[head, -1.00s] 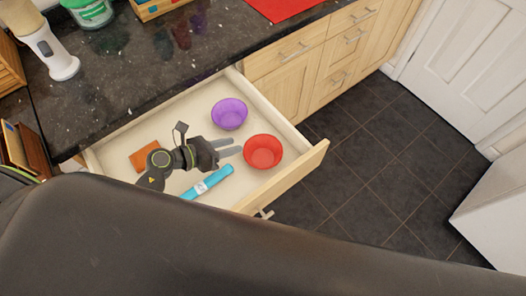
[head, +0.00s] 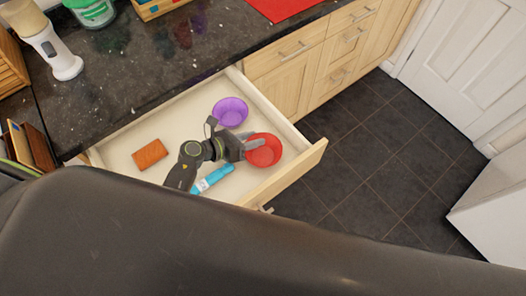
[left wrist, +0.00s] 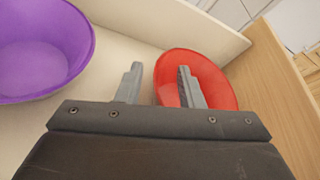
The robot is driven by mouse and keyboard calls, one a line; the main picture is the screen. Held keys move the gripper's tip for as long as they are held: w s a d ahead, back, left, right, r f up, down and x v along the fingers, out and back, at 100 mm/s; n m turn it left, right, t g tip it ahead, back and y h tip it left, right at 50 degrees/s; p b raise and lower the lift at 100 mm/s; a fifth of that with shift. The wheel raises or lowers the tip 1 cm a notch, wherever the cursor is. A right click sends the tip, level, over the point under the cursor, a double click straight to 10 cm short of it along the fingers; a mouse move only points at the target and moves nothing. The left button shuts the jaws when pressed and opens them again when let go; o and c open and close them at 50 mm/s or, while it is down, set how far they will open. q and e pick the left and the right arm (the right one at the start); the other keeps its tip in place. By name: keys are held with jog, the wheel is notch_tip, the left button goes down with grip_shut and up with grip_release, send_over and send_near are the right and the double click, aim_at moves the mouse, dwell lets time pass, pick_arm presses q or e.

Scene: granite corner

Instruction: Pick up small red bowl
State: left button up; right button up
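The small red bowl (head: 266,151) stands in the open drawer, near its front right corner. It also shows in the left wrist view (left wrist: 215,75), at the upper right. My left gripper (head: 255,145) is at the bowl's left side. In the left wrist view its two fingers (left wrist: 158,85) are spread apart. One finger shows against the bowl's inside and the other lies outside its left rim, so the rim is between them. I cannot tell whether either finger touches the bowl. My right gripper is not in view.
A purple bowl (head: 230,111) stands just behind the red one. A blue tube-like item (head: 214,179) and an orange-brown block (head: 150,154) lie in the drawer (head: 130,135). The drawer's front panel (head: 290,175) is close to the red bowl. The dark granite counter (head: 130,75) lies behind.

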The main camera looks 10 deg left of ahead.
pick_arm(q)
grip_shut()
